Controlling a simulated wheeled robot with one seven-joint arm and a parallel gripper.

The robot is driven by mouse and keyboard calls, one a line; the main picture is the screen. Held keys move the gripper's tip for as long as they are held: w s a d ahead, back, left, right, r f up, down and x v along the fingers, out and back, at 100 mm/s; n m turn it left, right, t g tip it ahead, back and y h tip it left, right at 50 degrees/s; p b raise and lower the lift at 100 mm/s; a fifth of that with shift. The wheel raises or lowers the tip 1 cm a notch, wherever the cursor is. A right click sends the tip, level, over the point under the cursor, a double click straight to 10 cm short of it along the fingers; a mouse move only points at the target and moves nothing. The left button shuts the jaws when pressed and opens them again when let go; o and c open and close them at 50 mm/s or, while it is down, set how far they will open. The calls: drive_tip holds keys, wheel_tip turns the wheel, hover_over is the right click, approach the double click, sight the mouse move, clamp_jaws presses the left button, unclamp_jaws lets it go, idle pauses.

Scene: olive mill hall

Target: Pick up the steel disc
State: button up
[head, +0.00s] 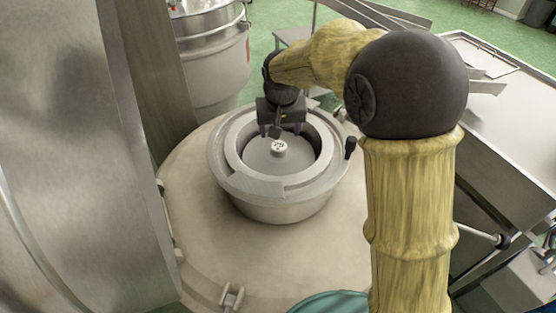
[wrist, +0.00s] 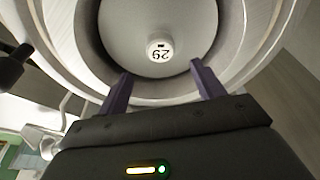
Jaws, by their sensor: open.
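The steel disc (head: 262,158) lies inside a round, wide-rimmed metal opening. A small pale knob (head: 279,147) with a dark number on it stands at its middle. In the wrist view the disc (wrist: 125,28) fills the opening, and the knob (wrist: 160,50) sits just beyond my fingertips, roughly centred between them. My gripper (head: 280,130) is open and empty, above the far side of the opening in the head view. Its two purple fingers also show in the wrist view (wrist: 160,76), apart, with nothing between them. The gap in height between the fingertips and knob is hard to judge.
The metal rim (head: 235,180) rises around the disc, with a dark handle (head: 350,148) at its right. The opening sits on a broad beige top (head: 200,235). A white drum (head: 215,70) stands behind, and a large steel body (head: 70,150) blocks the left.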

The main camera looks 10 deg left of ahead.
sight(279, 146)
drive_tip(key=shift+b+x, duration=0.35)
drive_tip(key=shift+x, duration=0.8)
drive_tip(key=shift+s+d+r, duration=0.1)
drive_tip(key=shift+s, duration=0.05)
drive_tip(key=shift+f, duration=0.35)
drive_tip(key=b+x, duration=0.3)
drive_tip(key=x, duration=0.1)
drive_tip(key=shift+f, duration=0.35)
drive_tip(key=shift+r, duration=0.1)
drive_tip(key=c, duration=1.4)
